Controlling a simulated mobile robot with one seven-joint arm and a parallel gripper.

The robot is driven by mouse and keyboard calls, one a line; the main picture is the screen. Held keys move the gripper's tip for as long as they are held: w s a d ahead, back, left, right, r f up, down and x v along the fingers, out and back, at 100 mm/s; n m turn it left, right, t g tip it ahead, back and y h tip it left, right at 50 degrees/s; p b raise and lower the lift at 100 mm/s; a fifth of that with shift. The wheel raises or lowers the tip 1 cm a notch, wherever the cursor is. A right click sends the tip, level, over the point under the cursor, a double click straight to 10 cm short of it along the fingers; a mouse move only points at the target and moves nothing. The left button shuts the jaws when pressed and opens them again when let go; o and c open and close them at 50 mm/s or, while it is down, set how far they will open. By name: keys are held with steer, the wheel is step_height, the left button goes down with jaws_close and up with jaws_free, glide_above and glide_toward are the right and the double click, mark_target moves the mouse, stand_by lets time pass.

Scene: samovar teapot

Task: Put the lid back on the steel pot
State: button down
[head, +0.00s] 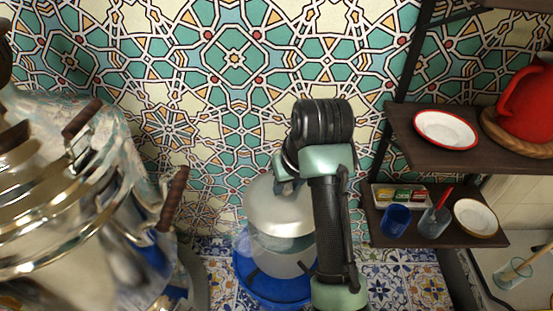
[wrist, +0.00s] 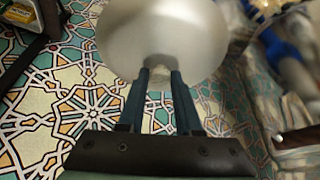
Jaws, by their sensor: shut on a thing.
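The round steel lid (head: 276,214) is in the middle of the head view, directly in front of my gripper (head: 287,187). In the wrist view the lid (wrist: 165,30) fills the top middle, and my gripper (wrist: 160,75) is shut on its knob, one dark finger on each side. Below the lid in the head view is a pale, shiny round body that looks like the steel pot (head: 284,264). The lid hides its upper part, and my arm hides its right side. I cannot tell whether the lid touches the rim.
A blue round base (head: 262,287) lies under the pot on patterned tiles. A large shiny samovar (head: 70,225) stands at left, its brown handle (head: 173,198) pointing toward the pot. A dark shelf (head: 465,157) at right holds dishes, a blue cup (head: 395,221) and a red teapot (head: 528,105).

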mark_target(290, 201)
steer(key=shift+w, duration=0.15)
steer(key=shift+s+f+b, duration=0.2)
steer(key=shift+f+b, duration=0.5)
steer(key=shift+b, duration=0.2)
step_height(290, 201, down, 3)
steer(key=b, duration=0.3)
steer(key=shift+f, duration=0.85)
steer(key=shift+r+p, duration=0.1)
steer(key=shift+p, duration=0.3)
steer(key=shift+f+p, duration=0.2)
steer(key=shift+p, duration=0.4)
stand_by(1.5)
steer(key=shift+c, duration=0.2)
jaws_free()
stand_by(0.4)
